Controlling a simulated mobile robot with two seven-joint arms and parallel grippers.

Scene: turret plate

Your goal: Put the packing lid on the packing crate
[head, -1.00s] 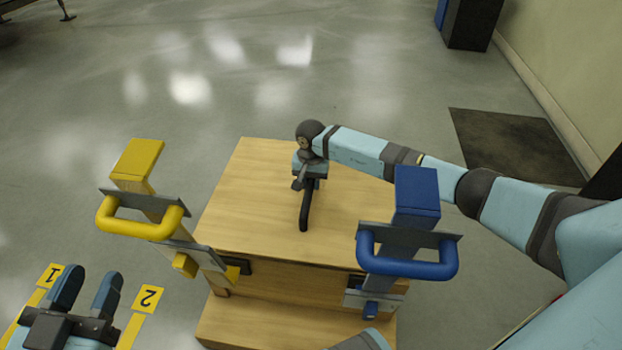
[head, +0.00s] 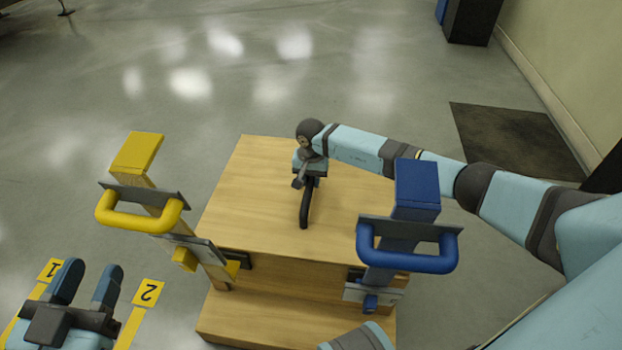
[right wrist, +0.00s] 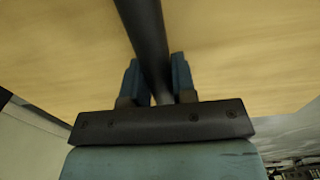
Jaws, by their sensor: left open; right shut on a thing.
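The wooden packing lid (head: 262,208) is a pale, flat panel with a dark bar handle (head: 304,207) on top. It lies over the wooden packing crate (head: 300,324), whose front shows below it; I cannot tell whether the two touch. My right gripper (head: 308,178) reaches in from the right and is shut on the handle. The right wrist view shows the dark bar (right wrist: 146,40) between the two fingers (right wrist: 156,82), with the wood surface beyond. My left gripper (head: 92,284) is open and empty at the lower left, apart from lid and crate.
A yellow post with a looped handle (head: 140,217) stands at the crate's front left, a blue one (head: 405,262) at its front right. Yellow markers 1 (head: 50,270) and 2 (head: 148,292) flank my left gripper. Open floor lies behind; a dark mat (head: 515,140) is at right.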

